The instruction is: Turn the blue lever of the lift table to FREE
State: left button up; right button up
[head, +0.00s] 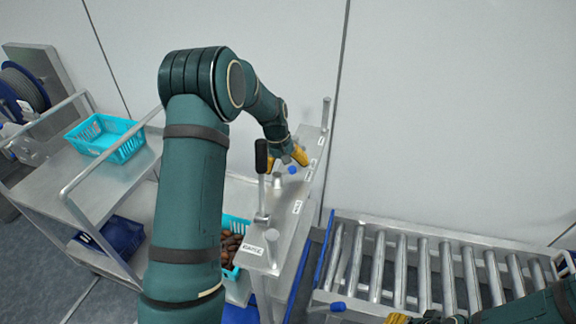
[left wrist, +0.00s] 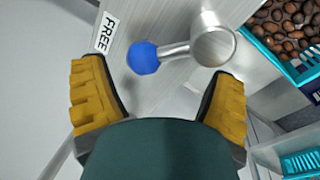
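The blue lever (left wrist: 143,57) has a blue knob on a short metal arm that runs from a round metal hub (left wrist: 213,46). In the left wrist view the knob points left and lies close below and right of the FREE label (left wrist: 106,33). The knob also shows in the head view (head: 292,170), on the lift table's metal top (head: 285,235). My left gripper (head: 286,160) is open above the lever, its yellow fingers either side of the knob and apart from it. My right gripper (head: 402,319) shows only partly at the bottom edge; its opening cannot be told.
A black-handled upright lever (head: 262,157) stands close to my left gripper, near the RAISE label (head: 253,248). A crate of dates (head: 229,268) is beside the table. A cart (head: 120,185) with a turquoise basket (head: 104,139) stands left; a roller conveyor (head: 420,270) lies right.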

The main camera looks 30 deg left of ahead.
pick_arm(q)
jog(key=shift+w+d, duration=0.15)
jog(key=shift+d, duration=0.2)
notch_tip(320, 180, up, 12)
jog(key=s+a, duration=0.1)
jog(key=a, duration=0.1)
jog(key=shift+s, duration=0.2)
jog(key=shift+d+f, duration=0.1)
jog(key=shift+f, duration=0.05)
dwell(0.3)
